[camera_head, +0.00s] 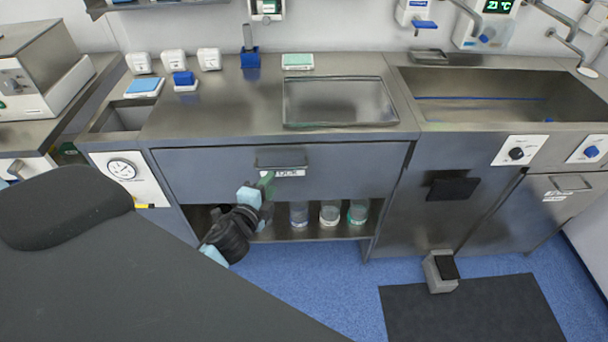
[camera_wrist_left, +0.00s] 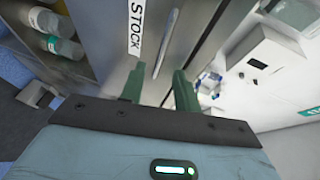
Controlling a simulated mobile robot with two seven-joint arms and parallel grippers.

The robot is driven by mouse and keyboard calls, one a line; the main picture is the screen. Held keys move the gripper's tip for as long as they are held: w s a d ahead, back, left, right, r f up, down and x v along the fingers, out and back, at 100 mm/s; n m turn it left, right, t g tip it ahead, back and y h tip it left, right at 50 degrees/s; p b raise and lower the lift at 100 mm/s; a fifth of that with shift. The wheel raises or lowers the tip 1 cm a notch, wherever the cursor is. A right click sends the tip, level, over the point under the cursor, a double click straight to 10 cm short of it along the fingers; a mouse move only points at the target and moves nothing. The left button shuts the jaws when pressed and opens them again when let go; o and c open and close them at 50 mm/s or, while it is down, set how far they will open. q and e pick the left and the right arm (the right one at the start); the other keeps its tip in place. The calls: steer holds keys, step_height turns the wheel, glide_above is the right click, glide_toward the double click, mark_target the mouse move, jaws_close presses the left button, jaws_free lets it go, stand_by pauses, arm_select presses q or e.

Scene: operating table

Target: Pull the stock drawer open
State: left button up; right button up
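The stock drawer (camera_head: 215,172) is a wide grey front under the steel counter and looks closed. Its bar handle (camera_head: 281,161) sits at the upper middle, above a white STOCK label (camera_head: 291,173). My left gripper (camera_head: 266,179) is just in front of the handle and covers part of the label. In the left wrist view, the green fingers (camera_wrist_left: 160,80) are spread apart, with the handle (camera_wrist_left: 166,44) ahead, in line with the gap between them. I cannot tell whether they touch it. The STOCK label (camera_wrist_left: 136,27) shows beside the handle. My right gripper is not in view.
An open shelf below the drawer holds several bottles (camera_head: 330,212). A steel tray (camera_head: 338,101) lies on the counter above. A dark padded table (camera_head: 130,270) fills the lower left. Blue floor lies in front of the cabinet, with a grey pedal (camera_head: 439,271) at right.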

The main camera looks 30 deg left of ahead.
mark_target(281, 169)
arm_select(q)
steer(key=shift+x, duration=4)
jaws_close()
